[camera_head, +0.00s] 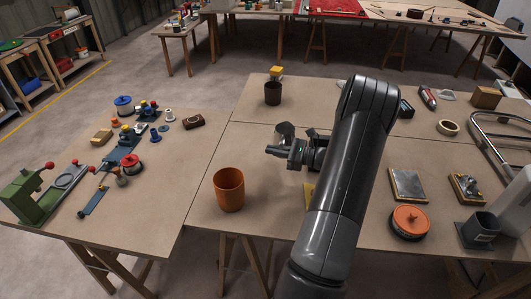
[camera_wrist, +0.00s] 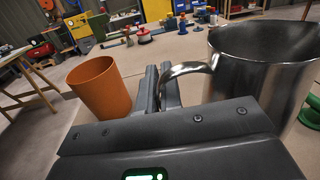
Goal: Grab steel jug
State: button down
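The steel jug (camera_wrist: 262,70) is large and shiny at the right of the wrist view, its open mouth upward. Its curved handle (camera_wrist: 188,69) reaches left to my gripper (camera_wrist: 160,75). The two dark fingers stand close together with the handle's lower part between them, and they appear closed on it. In the head view my gripper (camera_head: 274,151) is over the middle table, right of and beyond the orange cup. The jug is mostly hidden there by my gripper and arm. I cannot tell whether its base touches the table.
The orange cup (camera_head: 229,190) stands near the table's left edge. A dark cup (camera_head: 273,94) stands farther back. An orange-topped round tin (camera_head: 410,222), a framed plate (camera_head: 408,185) and a grey container (camera_head: 479,230) are at the right. The left table (camera_head: 150,205) holds a green tool (camera_head: 35,197).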

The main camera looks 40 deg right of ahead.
jog(key=s+d+r, duration=0.3)
jog(key=s, duration=0.2)
jog(key=shift+r, duration=0.3)
jog(key=shift+s+d, duration=0.1)
dwell(2.9)
